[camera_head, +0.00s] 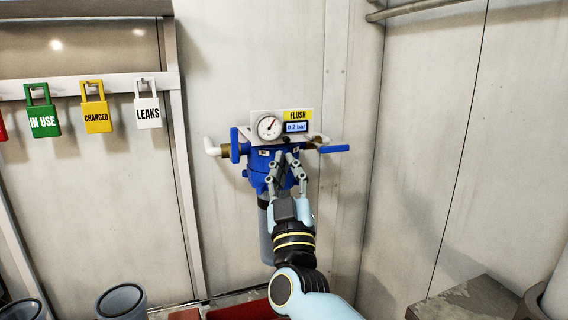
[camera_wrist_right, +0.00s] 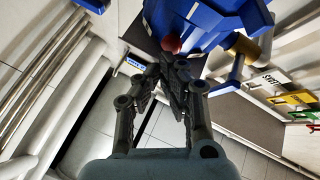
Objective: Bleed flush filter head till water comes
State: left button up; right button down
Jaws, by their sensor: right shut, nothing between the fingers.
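The blue flush filter head (camera_head: 259,168) is on the wall under a plate with a yellow FLUSH label (camera_head: 298,115), a round gauge (camera_head: 269,127) and a display (camera_head: 297,127) reading 0.2 bar. My right gripper (camera_head: 287,152) is in front of the head, fingers pointing up at it, shut and empty. The right wrist view shows its fingertips (camera_wrist_right: 174,66) just beside a small red button (camera_wrist_right: 171,44) on the blue head (camera_wrist_right: 205,20); I cannot tell whether they touch. No water shows. The grey filter bowl (camera_head: 265,232) hangs below, partly hidden by my arm. My left gripper is out of view.
A blue handle (camera_head: 235,146) stands upright at the left pipe, another (camera_head: 335,149) lies level at the right pipe. Green (camera_head: 43,121), yellow (camera_head: 97,116) and white (camera_head: 148,112) tags hang on a rail at left. Grey cylinders (camera_head: 121,301) stand below.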

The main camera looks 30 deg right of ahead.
jog(key=shift+w+d, duration=0.1)
jog(key=shift+w, duration=0.35)
dwell(0.6)
jog(key=shift+s, duration=0.15)
dwell(1.0)
jog(key=shift+s+a+p, duration=0.2)
jog(key=shift+s+p, duration=0.3)
jog(key=shift+s, duration=0.2)
jog(key=s+p, duration=0.1)
jog(key=s, duration=0.1)
jog(key=s+a+p, duration=0.1)
jog(key=s, duration=0.2)
dwell(0.4)
